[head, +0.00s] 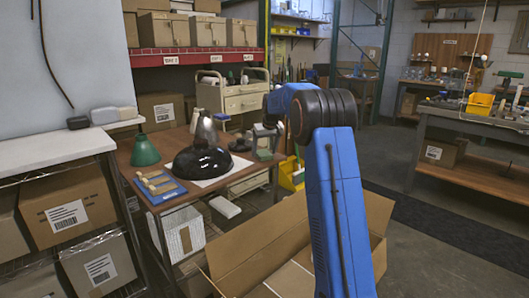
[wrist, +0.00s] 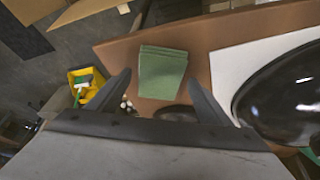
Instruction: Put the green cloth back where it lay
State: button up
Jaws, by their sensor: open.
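The green cloth (wrist: 163,73) lies folded flat in layers on the brown table (wrist: 120,52), close to one table edge in the wrist view. It also shows small in the head view (head: 265,154), at the table's right end below my gripper. My gripper (wrist: 160,80) is open, with its two dark fingers to either side of the cloth in the picture. The cloth seems to lie beyond the fingertips, and I cannot tell the exact gap. In the head view my gripper (head: 266,130) is partly hidden by my blue arm.
A glossy black lampshade (head: 203,160) sits on white paper beside the cloth. A green cone shade (head: 144,151), a blue tray (head: 160,186) with brass-coloured pieces and a dark round base (head: 240,145) share the table. An open cardboard box (head: 250,245) stands in front.

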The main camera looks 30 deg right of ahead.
jog(key=v, duration=1.2)
jog(key=s+a+r, duration=0.3)
jog(key=s+a, duration=0.7)
jog(key=s, duration=0.5)
jog(key=s+a, duration=0.3)
jog(key=s, duration=0.4)
jog(key=s+a, duration=0.3)
jog(key=s, duration=0.5)
jog(key=s+a+f, duration=0.2)
jog(key=s+f, duration=0.3)
jog(key=s, duration=0.4)
jog(key=s+a+f, duration=0.2)
jog(key=s+f, duration=0.4)
jog(key=s, duration=0.3)
jog(key=s+a+f+n, duration=0.1)
jog(key=s+a+f, duration=0.2)
jog(key=s, duration=0.7)
notch_tip(320, 180, down, 3)
jog(key=shift+r, duration=0.25)
